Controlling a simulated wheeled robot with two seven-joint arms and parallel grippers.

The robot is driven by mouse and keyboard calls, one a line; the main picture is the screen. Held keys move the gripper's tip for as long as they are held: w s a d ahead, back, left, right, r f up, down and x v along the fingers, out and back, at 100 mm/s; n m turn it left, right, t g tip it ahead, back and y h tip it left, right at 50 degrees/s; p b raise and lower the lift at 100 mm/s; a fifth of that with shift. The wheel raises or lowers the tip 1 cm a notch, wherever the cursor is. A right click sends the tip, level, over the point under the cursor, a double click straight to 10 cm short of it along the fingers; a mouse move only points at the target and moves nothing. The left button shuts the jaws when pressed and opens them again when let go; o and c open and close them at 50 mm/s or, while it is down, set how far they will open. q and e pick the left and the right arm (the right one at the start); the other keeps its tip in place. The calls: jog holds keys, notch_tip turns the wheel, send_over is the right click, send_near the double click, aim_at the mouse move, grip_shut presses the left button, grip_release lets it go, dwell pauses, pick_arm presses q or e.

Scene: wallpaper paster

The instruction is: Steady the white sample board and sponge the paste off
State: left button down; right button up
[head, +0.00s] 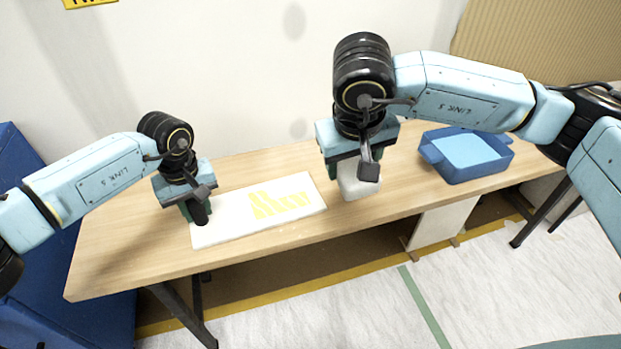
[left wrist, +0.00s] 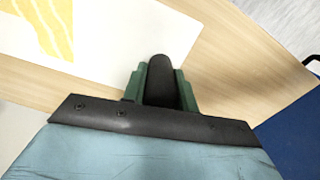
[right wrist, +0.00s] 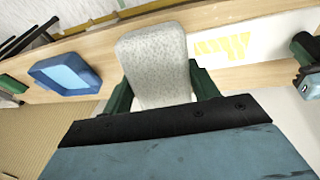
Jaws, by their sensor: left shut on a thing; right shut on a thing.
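The white sample board (head: 232,226) lies flat on the wooden table, with yellow paste (head: 275,203) in wavy stripes on its middle and right part. My left gripper (head: 190,210) is at the board's left end, shut on a black round-ended piece (head: 201,214), which also shows between the green fingers in the left wrist view (left wrist: 160,80). Whether this piece touches the board is unclear. My right gripper (right wrist: 158,80) is shut on a pale grey sponge (right wrist: 153,62), seen in the head view (head: 358,187) right of the board. Its underside contact is hidden.
A blue tray (head: 475,172) with a light blue inside stands on the table's right part. The table (head: 130,235) has bare wood at the left and along the front. A blue block (head: 35,165) stands at the far left, and a wall is behind.

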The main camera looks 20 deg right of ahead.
jog(key=w+a+f+g+y, duration=0.1)
jog(key=w+a+f, duration=0.1)
jog(key=w+a, duration=0.45)
jog(key=n+g, duration=0.1)
jog(key=g, duration=0.1)
send_near(274, 202)
jog(key=a+r, duration=0.3)
jog(key=a, duration=0.1)
jog(key=shift+s+a+r+y, duration=0.1)
jog(key=shift+y, duration=0.3)
jog(key=shift+f, duration=3.3)
jog(key=shift+f, duration=1.3)
jog(key=shift+d, duration=2.35)
jog(key=shift+d, duration=0.1)
